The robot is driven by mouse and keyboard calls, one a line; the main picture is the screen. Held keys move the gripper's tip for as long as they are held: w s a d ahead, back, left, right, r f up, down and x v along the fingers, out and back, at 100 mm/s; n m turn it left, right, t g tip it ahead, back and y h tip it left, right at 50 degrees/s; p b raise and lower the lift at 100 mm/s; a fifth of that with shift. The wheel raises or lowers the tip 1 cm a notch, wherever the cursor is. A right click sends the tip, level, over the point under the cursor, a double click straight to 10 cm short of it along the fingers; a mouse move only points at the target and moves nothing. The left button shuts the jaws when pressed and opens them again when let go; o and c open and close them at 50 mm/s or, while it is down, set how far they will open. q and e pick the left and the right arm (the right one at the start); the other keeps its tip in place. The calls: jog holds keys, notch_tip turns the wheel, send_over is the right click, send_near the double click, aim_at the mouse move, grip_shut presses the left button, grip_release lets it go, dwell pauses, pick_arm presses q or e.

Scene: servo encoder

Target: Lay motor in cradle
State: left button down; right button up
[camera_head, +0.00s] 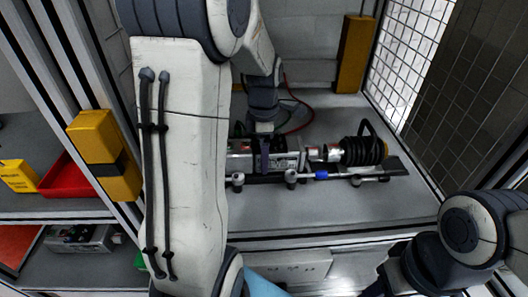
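A motor assembly lies lengthwise on the grey bench. It has a silver block (285,158) at the left, a bright coupling (322,153) in the middle and a black ribbed part (362,150) at the right. A dark cradle-like base with short round posts (291,178) runs along its front; whether the motor rests in it I cannot tell. My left gripper (264,157) points down at the silver block, with a dark finger in front of it. Its other finger is hidden, so its grip is unclear. My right gripper (385,284) is low at the right, cut off by the frame edge.
Red and green cables (300,118) run behind. A wire mesh wall (405,55) and yellow post (356,52) bound the back right. A red bin (68,176) sits on the left shelf. The bench's front right is clear.

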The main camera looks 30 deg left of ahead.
pick_arm(q)
jog(key=shift+w, duration=0.1)
grip_release()
jog(key=shift+f, duration=0.1)
notch_tip(320, 180, up, 8)
jog(key=p, duration=0.3)
jog(key=shift+f, duration=0.1)
